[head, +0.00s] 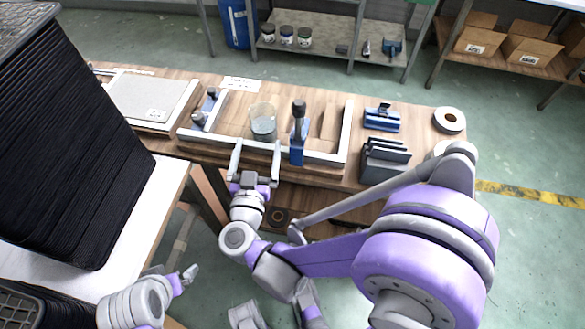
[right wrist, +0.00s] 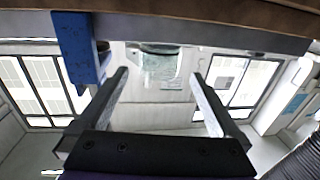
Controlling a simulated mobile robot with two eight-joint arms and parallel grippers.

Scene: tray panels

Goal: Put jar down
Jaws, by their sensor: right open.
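A clear glass jar (head: 262,122) stands upright inside a white-edged wooden tray (head: 347,130) on the workbench, just behind the tray's front edge. In the right wrist view the jar (right wrist: 158,65) appears between and beyond the fingertips. My right gripper (head: 257,152) is at the tray's front edge in front of the jar. Its two fingers are spread, with nothing visibly held between them. My left gripper (head: 180,276) is low at the left, away from the bench; its jaws are too unclear to read.
A blue clamp with a dark handle (head: 298,140) stands right of the jar, and it shows near one finger in the right wrist view (right wrist: 80,50). Another blue-grey fixture (head: 205,108) is on the left. A dark slotted holder (head: 385,160) and tape roll (head: 449,120) sit farther right.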

